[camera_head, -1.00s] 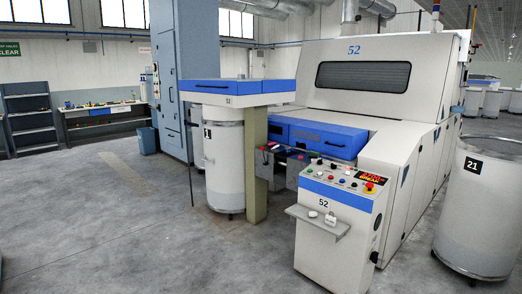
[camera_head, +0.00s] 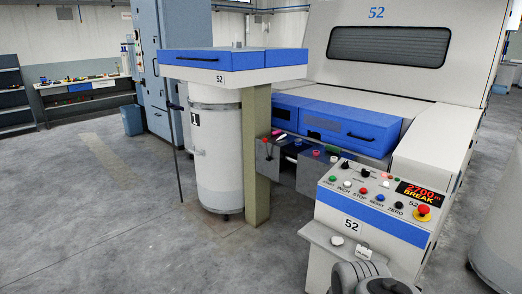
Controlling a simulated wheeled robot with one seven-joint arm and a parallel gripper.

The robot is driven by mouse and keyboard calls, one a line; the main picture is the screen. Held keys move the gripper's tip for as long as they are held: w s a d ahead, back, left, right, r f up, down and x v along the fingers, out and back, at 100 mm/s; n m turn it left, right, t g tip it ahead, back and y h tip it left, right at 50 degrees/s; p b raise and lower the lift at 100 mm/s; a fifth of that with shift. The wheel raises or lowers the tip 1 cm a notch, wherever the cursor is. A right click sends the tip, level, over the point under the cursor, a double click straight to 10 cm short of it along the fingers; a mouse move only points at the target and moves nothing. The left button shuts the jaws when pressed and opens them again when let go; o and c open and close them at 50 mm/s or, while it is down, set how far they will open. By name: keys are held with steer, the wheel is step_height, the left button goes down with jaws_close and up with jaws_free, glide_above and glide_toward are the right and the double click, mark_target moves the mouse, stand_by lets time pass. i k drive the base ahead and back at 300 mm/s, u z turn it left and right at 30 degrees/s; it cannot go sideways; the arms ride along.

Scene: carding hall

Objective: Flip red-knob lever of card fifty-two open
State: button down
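Card fifty-two (camera_head: 400,85) is the large off-white machine at the right, marked 52 in blue above a dark window. Low at its front, below the blue covers (camera_head: 335,125), is a grey section (camera_head: 312,172) with small coloured knobs on top. A small red knob (camera_head: 276,133) shows at its left end, beside the beige post. The parts are too small to tell which is the red-knob lever or how it stands. Grey rounded parts of my arm show at the bottom edge, in front of the control stand. My gripper's fingers are not in view.
A control stand (camera_head: 372,214) marked 52 has buttons, a red stop knob and a display reading "2700 BREAK". A white can (camera_head: 218,160) stands left of the beige post (camera_head: 257,165). Another can (camera_head: 497,240) is at the right edge. Floor at the left is clear.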

mark_target(265, 140)
steer(key=u, duration=0.2)
steer(key=i, duration=3)
steer(key=u, duration=0.65)
steer(key=i, duration=0.65)
steer(key=z, duration=0.05)
